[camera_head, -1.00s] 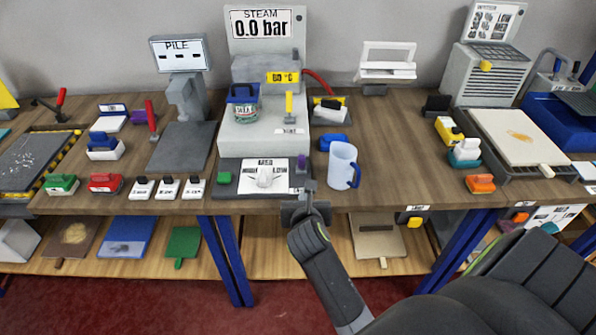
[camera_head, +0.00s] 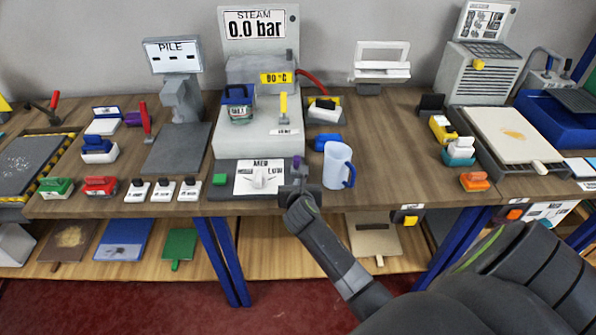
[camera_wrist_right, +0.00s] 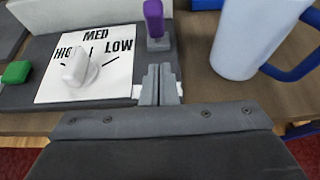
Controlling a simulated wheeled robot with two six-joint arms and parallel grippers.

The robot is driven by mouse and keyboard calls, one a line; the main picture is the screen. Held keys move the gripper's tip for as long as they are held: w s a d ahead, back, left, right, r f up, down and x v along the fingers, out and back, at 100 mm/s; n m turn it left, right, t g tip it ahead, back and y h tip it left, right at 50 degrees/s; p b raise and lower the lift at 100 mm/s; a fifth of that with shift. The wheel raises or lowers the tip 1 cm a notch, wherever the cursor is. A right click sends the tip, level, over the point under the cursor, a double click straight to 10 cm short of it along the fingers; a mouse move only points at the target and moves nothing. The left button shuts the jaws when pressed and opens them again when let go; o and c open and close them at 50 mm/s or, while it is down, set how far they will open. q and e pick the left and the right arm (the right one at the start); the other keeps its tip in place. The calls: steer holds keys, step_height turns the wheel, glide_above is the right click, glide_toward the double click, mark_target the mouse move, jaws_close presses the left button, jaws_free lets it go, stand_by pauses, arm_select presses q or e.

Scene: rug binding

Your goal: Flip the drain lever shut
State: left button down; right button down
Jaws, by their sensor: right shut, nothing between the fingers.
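A small lever with a purple handle (camera_head: 297,161) stands upright at the right end of the dark dial base, and it also shows in the right wrist view (camera_wrist_right: 154,20). A yellow-handled lever (camera_head: 284,105) stands upright on the grey steam unit, with a small label (camera_head: 285,131) below it. I cannot read which lever is the drain. My right gripper (camera_head: 298,176) is shut and empty, just in front of the purple lever; in the right wrist view its fingertips (camera_wrist_right: 160,78) are close below the lever's grey foot. My left gripper is not in view.
A white dial plate (camera_head: 245,182) with a white knob lies left of the gripper. A pale mug (camera_head: 337,166) with a blue handle stands close on the right. A green block (camera_head: 219,179) sits left of the dial. The bench (camera_head: 395,150) right of the mug is clear.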

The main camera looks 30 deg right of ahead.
mark_target(297, 167)
steer(key=shift+w+d+r+p, duration=0.25)
steer(key=shift+w+d, duration=0.15)
steer(key=shift+w, duration=0.15)
steer(key=shift+w+d+r+p, duration=0.2)
steer(key=shift+w+d, duration=0.15)
steer(key=shift+w, duration=0.2)
steer(key=shift+w+d+r, duration=0.15)
steer(key=shift+w+d, duration=0.2)
steer(key=shift+w, duration=0.25)
steer(key=shift+w, duration=0.1)
